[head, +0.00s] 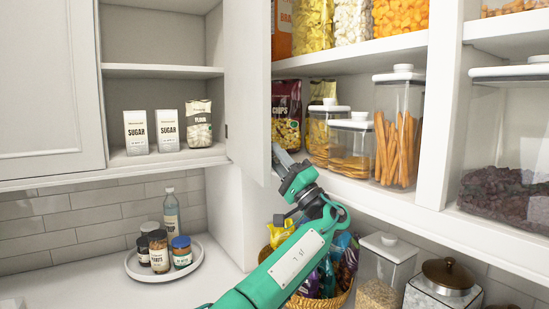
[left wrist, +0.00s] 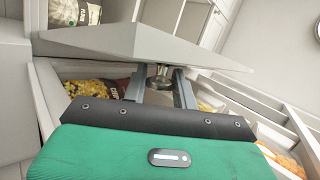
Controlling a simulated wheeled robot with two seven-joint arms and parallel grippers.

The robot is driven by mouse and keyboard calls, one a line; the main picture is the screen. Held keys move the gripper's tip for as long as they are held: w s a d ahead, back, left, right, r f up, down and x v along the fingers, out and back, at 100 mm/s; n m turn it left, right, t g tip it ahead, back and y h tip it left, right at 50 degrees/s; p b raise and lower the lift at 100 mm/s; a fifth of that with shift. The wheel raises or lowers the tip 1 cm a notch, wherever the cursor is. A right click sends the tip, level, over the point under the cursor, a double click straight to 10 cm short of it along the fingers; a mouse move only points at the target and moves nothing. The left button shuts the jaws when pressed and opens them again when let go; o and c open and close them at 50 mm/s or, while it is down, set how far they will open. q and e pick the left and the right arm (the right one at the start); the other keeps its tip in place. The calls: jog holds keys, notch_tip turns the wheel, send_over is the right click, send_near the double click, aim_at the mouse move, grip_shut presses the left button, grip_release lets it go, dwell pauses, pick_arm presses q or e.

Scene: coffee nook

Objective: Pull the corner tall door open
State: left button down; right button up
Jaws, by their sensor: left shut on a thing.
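The corner tall door (head: 248,85) is a pale panel that stands out at an angle between the left cabinet and the right-hand shelves. A hinge shows by its left edge, and the shelves on both sides of it are exposed. My left gripper (head: 279,155) is at the lower part of the door's right edge, its wrist tilted. In the left wrist view, my left gripper (left wrist: 160,88) is shut on a round metal knob (left wrist: 159,74) on the door panel (left wrist: 135,42). The knob is hidden in the head view. My right gripper is not in view.
Jars (head: 400,125) and snack bags (head: 286,110) stand on the right-hand shelves close to my left gripper. Sugar packs (head: 136,132) stand in the left cabinet. Below are a basket of bags (head: 343,298) and a round tray (head: 205,262) with bottles and jars.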

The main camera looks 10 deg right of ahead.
pick_arm(q)
jog(key=shift+r, duration=0.2)
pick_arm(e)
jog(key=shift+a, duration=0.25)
pick_arm(q)
jog(key=c, duration=1.3)
grip_release()
jog(key=shift+o, duration=0.9)
jog(key=shift+w+a+f, duration=0.1)
jog(key=shift+f, duration=0.1)
jog(key=b+v, duration=0.3)
jog(key=v, duration=0.9)
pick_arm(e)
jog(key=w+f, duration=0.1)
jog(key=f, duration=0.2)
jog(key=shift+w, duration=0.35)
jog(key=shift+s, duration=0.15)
